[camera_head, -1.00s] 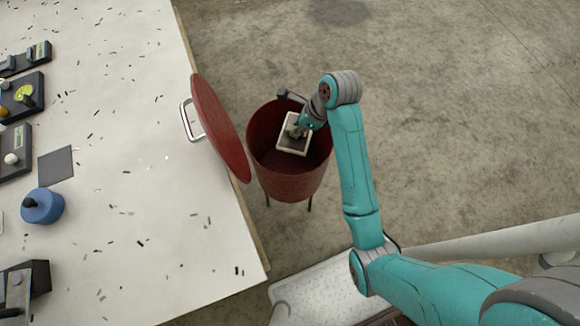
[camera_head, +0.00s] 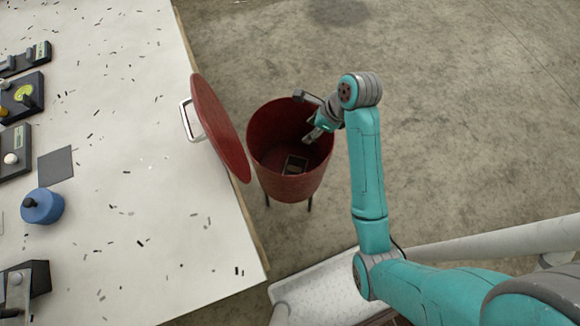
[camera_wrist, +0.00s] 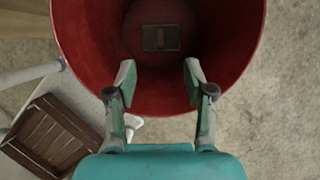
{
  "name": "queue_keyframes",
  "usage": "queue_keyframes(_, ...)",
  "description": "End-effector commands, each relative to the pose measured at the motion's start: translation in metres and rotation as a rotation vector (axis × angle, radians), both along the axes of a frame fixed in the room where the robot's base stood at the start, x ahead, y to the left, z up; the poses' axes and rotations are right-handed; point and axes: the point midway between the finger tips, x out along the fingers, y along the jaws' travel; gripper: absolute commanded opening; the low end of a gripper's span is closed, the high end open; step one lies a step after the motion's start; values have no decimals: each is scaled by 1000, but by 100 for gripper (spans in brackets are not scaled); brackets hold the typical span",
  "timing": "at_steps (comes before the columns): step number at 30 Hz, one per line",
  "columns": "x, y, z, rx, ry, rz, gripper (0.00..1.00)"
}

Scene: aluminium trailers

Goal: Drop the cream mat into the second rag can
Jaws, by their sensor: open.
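The red rag can (camera_head: 290,186) stands on legs beside the table, its lid (camera_head: 221,128) swung open toward the table. In the wrist view the can (camera_wrist: 80,45) fills the upper middle.
A white table (camera_head: 130,190) with scattered dark scraps, a blue round container (camera_head: 42,206), a grey square (camera_head: 56,166) and several dark devices is at left. A wooden crate (camera_wrist: 49,137) shows lower left in the wrist view. Bare concrete floor lies right of the can.

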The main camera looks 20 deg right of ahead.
Motion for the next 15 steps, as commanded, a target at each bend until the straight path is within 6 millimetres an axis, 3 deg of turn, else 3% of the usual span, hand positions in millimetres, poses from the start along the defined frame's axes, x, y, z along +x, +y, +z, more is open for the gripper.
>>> queue_keyframes(6, -28, -35, 0, 1, 1, -5, 53)
queue_keyframes(15, -50, -62, 0, 1, -1, -2, 53)
